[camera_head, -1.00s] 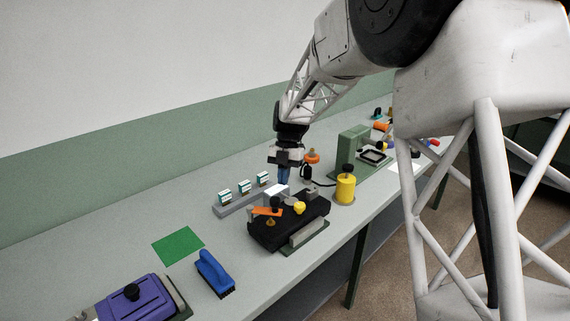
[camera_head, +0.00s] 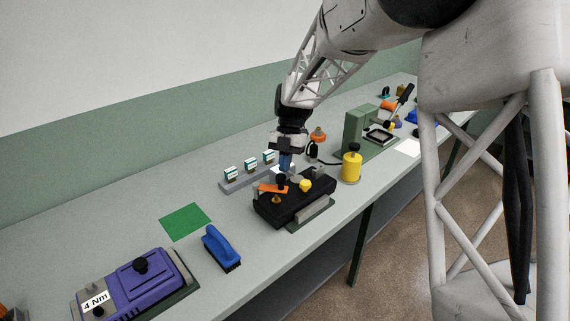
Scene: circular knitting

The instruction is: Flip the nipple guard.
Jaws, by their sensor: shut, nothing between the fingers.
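A black block-shaped fixture (camera_head: 298,207) stands on the bench in mid-picture. A flat orange plate (camera_head: 271,188), which may be the nipple guard, lies on its left part. A small black knob (camera_head: 281,181) stands by the plate, a yellow knob (camera_head: 305,185) to the right and a brass-coloured knob (camera_head: 276,199) in front. My gripper (camera_head: 285,171) points down just above the black knob, its blue fingers together and empty. I cannot tell whether the fingertips touch the knob. The fingers partly hide a white surface behind.
A grey rack (camera_head: 238,183) with small boxes stands behind left. A yellow bottle (camera_head: 351,167) and a green machine (camera_head: 356,132) stand to the right. A blue brush (camera_head: 221,248), a green mat (camera_head: 185,221) and a purple box (camera_head: 142,284) lie left. Bare bench separates them.

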